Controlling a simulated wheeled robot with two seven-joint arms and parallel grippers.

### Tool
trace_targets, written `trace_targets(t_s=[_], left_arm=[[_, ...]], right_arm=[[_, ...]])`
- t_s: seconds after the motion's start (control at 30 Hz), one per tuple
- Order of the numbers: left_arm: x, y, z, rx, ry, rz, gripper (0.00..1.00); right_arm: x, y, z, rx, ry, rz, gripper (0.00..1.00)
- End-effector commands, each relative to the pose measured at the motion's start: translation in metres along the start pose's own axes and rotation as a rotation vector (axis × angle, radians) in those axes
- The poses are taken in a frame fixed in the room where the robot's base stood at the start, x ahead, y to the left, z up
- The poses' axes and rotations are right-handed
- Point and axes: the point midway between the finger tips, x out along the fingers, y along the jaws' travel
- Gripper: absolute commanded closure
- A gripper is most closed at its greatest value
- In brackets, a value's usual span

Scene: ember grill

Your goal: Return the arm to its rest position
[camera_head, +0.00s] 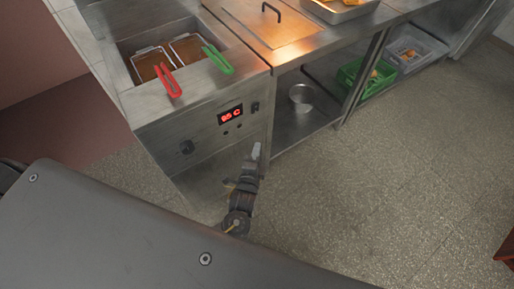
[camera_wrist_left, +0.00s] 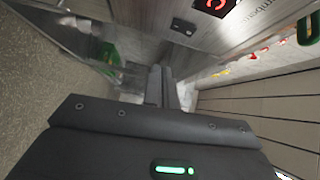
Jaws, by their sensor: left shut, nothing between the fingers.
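My left gripper (camera_head: 256,151) hangs in front of the steel fryer cabinet (camera_head: 205,140) in the head view, below and beside its red temperature display. The arm behind it runs down toward my dark body. In the left wrist view the two fingers (camera_wrist_left: 162,88) lie together, with nothing seen between them. The gripper looks apart from the cabinet front, but the exact gap cannot be told. My right gripper is in neither view.
Two fryer baskets with red (camera_head: 167,82) and green (camera_head: 217,59) handles sit in the fryer. A metal pot (camera_head: 302,97), a green crate (camera_head: 366,78) and a grey crate (camera_head: 414,48) stand on the lower shelf.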

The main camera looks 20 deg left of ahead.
Motion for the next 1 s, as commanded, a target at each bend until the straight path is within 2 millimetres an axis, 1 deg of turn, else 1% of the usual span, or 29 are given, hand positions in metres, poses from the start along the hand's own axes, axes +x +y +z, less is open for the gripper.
trace_targets(t_s=[0.2, 0.37, 0.43, 0.5, 0.53, 0.57, 0.63, 0.67, 0.7, 0.77, 0.8, 0.87, 0.9, 0.97, 1.0], left_arm=[[0.000, 0.000, 0.000, 0.000, 0.000, 0.000, 1.00], [0.000, 0.000, 0.000, -0.004, 0.000, 0.000, 1.00], [0.000, 0.000, 0.000, -0.034, 0.000, 0.001, 1.00], [0.000, 0.002, -0.001, -0.111, 0.004, 0.011, 1.00], [0.000, 0.005, -0.004, -0.162, 0.013, 0.022, 1.00], [-0.001, 0.012, -0.007, -0.216, 0.025, 0.045, 1.00], [-0.005, 0.049, -0.012, -0.356, 0.046, 0.145, 1.00], [-0.008, 0.071, -0.011, -0.419, 0.046, 0.204, 1.00], [-0.015, 0.104, -0.007, -0.501, 0.033, 0.292, 1.00], [-0.031, 0.150, 0.004, -0.604, -0.006, 0.416, 1.00], [-0.044, 0.180, 0.013, -0.663, -0.043, 0.493, 1.00], [-0.067, 0.221, 0.028, -0.740, -0.110, 0.602, 1.00], [-0.085, 0.246, 0.039, -0.788, -0.162, 0.671, 1.00], [-0.114, 0.281, 0.057, -0.849, -0.249, 0.767, 1.00], [-0.136, 0.303, 0.070, -0.885, -0.311, 0.827, 1.00]], right_arm=[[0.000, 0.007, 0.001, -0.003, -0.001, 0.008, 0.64], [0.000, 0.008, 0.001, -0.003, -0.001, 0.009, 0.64], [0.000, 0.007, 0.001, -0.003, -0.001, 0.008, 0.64], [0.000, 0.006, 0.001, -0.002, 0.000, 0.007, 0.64], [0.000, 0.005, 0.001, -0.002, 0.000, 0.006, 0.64], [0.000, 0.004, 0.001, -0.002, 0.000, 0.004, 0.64], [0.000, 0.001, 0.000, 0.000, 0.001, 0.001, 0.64], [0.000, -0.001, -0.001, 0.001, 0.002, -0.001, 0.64], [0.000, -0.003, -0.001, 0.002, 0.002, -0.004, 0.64], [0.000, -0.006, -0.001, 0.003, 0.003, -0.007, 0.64], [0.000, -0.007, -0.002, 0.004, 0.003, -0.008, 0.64], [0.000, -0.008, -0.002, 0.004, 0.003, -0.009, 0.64], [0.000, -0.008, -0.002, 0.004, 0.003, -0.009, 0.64], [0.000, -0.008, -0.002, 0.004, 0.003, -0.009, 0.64], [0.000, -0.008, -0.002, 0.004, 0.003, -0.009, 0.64]])
